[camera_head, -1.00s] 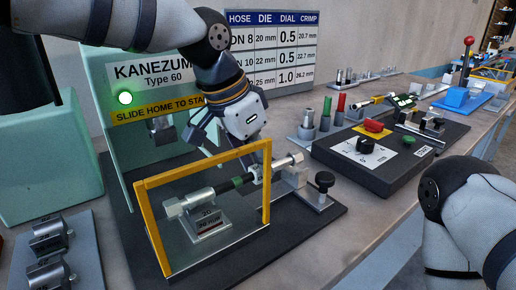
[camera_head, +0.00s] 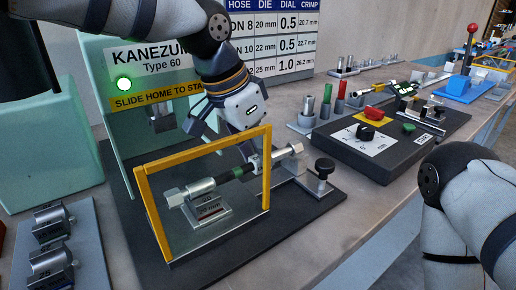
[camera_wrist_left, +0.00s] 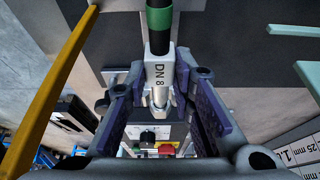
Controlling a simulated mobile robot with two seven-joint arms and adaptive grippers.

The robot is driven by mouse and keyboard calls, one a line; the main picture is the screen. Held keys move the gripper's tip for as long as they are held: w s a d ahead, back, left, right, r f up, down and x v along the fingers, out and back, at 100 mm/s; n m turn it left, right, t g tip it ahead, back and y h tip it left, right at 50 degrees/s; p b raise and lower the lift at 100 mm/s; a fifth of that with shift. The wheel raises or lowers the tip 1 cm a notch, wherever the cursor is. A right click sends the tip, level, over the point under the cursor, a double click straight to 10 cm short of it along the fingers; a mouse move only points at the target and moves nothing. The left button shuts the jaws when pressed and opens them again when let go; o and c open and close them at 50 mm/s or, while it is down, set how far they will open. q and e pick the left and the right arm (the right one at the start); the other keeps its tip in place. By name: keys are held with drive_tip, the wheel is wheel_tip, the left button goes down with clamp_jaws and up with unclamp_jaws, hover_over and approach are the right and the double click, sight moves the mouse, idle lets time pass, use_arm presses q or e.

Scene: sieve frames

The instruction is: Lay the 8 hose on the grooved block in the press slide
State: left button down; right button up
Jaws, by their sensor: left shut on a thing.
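The 8 hose is a black hose (camera_head: 226,177) with a green band and silver metal ends. It lies slanted behind the yellow-framed guard. Its left end (camera_head: 198,188) is over the grooved block (camera_head: 208,210), which sits in the press slide; I cannot tell if they touch. My left gripper (camera_head: 253,158) is shut on the hose's right end, partly hidden by the guard frame. In the left wrist view the ferrule marked DN 8 (camera_wrist_left: 158,73) lies between my fingers (camera_wrist_left: 165,110). My right gripper is out of view; only part of that arm shows.
The yellow guard frame (camera_head: 267,180) stands upright in front of the hose. A black knob (camera_head: 325,166) is to the right. A dial panel (camera_head: 385,160) stands further right. Spare dies sit on a grey plate (camera_head: 88,250) at the left.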

use_arm(q)
drive_tip(key=shift+f, duration=0.25)
drive_tip(key=c, duration=1.3)
unclamp_jaws()
drive_tip(key=v, duration=1.2)
